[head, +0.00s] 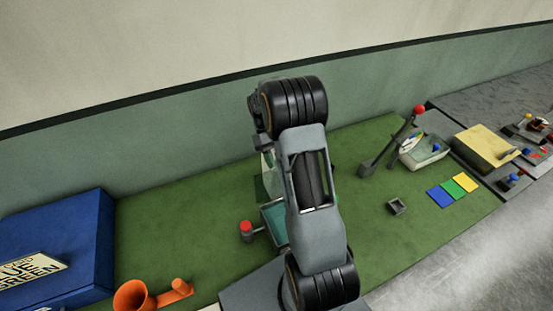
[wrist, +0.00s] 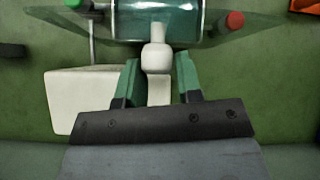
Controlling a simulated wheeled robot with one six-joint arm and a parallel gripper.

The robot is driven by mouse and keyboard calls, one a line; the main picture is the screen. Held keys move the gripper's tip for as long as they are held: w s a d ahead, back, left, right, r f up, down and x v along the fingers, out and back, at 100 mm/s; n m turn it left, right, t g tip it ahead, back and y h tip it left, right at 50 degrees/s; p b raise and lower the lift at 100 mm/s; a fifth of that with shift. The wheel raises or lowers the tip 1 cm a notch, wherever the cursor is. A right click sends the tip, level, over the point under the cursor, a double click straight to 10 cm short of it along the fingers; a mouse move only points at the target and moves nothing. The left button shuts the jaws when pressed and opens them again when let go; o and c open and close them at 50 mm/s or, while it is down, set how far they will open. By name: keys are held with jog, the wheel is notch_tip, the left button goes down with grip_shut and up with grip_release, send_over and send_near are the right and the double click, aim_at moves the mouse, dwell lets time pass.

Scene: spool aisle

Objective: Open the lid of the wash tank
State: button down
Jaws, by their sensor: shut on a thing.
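The wash tank (wrist: 180,27) shows at the top of the wrist view as a clear, greenish glassy body with a pale rim, cut off by the frame edge. A white knobbed handle (wrist: 157,58) sticks out from it toward me. My gripper (wrist: 159,70) has its green fingers on both sides of this handle and is shut on it. In the head view my arm covers most of the tank; only a teal glassy part (head: 274,220) shows left of the arm. The gripper is hidden there. I cannot tell how far the lid is open.
A red-topped post (head: 247,230) stands close left of the tank. A blue box (head: 85,240) and an orange funnel-like piece (head: 135,296) lie farther left. A red-knobbed lever (head: 405,135) and colored tiles (head: 460,187) are at right. A white block (wrist: 72,102) sits beside my gripper.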

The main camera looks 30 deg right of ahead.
jog(key=shift+s+d+f, duration=0.1)
jog(key=shift+f, duration=0.2)
jog(key=c, duration=1.2)
grip_release()
jog(key=o, duration=0.3)
jog(key=shift+d, duration=0.15)
jog(key=shift+o, duration=0.3)
jog(key=shift+r, duration=0.1)
jog(key=a+v, duration=0.1)
jog(key=v, duration=1.3)
jog(key=shift+d, duration=0.3)
